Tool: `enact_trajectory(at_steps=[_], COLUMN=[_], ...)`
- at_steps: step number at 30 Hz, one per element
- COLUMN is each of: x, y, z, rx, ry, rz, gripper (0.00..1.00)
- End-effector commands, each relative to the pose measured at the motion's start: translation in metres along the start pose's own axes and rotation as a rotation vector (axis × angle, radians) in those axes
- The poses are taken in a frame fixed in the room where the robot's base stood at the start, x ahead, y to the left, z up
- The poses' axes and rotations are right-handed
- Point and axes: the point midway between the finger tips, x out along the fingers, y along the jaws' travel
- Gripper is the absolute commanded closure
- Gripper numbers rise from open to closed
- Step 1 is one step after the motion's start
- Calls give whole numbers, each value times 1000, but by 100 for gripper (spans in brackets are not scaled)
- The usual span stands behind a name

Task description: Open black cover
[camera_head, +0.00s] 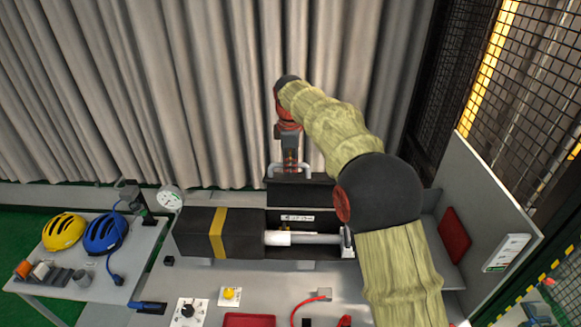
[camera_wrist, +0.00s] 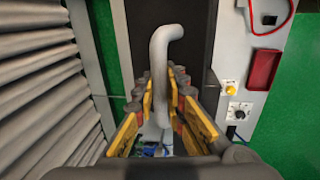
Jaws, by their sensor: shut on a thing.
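The black cover (camera_head: 300,194) is at the middle of the machine in the head view, with a light grey bar handle (camera_head: 274,171) on its upper edge. It looks raised behind a recess that shows a white cylinder (camera_head: 291,238) and a rod. My gripper (camera_head: 290,168) is above the cover at the handle. In the wrist view, the yellow-padded fingers of my gripper (camera_wrist: 161,88) are shut around the grey handle (camera_wrist: 161,52), one on each side. The dark cover (camera_wrist: 196,28) shows behind it. The fingertips' exact contact is partly hidden.
A black box with a yellow band (camera_head: 217,234) lies left of the recess. A side table (camera_head: 60,296) with a yellow helmet (camera_head: 63,231) and a blue helmet (camera_head: 105,234) stands at left. A grey panel (camera_head: 490,190) and mesh fence bound the right; a curtain hangs behind.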

Motion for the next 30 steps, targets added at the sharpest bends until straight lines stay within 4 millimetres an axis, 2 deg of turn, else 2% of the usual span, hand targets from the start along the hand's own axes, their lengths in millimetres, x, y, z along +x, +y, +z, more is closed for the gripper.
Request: enact_trajectory(at_steps=[1, 9, 10, 18, 26, 30], x=[-7, -6, -6, -3, 0, -7], y=[3, 2, 2, 1, 0, 0], z=[-1, -1, -1, 0, 0, 0], rx=[-1, -1, -1, -1, 0, 0], ry=[4, 4, 4, 2, 0, 0], rz=[10, 10, 10, 4, 0, 1], gripper=[100, 100, 87, 71, 71, 71])
